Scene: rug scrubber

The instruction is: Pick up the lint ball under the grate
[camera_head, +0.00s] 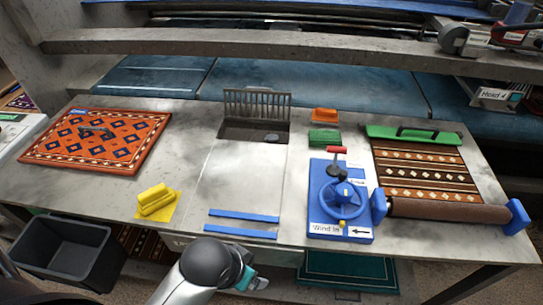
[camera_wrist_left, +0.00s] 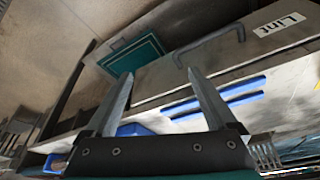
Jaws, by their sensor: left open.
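The grate (camera_head: 257,103) stands raised at the back edge of a dark recess (camera_head: 238,132) in the worktop. A small grey lump, apparently the lint ball (camera_head: 271,138), lies at the right of the recess and is not gripped. My left gripper (camera_head: 252,281) is low in front of the table's front edge, well away from the recess. In the left wrist view my left gripper (camera_wrist_left: 161,75) is open with nothing between its fingers. It faces a drawer front (camera_wrist_left: 230,60) labelled "Lint" with a grey handle. My right gripper is not in view.
Two blue strips (camera_head: 241,224) lie at the front of the metal plate. A yellow brush (camera_head: 157,201) is left; a blue crank unit (camera_head: 340,200) and rug roller (camera_head: 440,208) are right. An orange rug (camera_head: 95,139) lies far left. A black bin (camera_head: 69,250) stands below.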

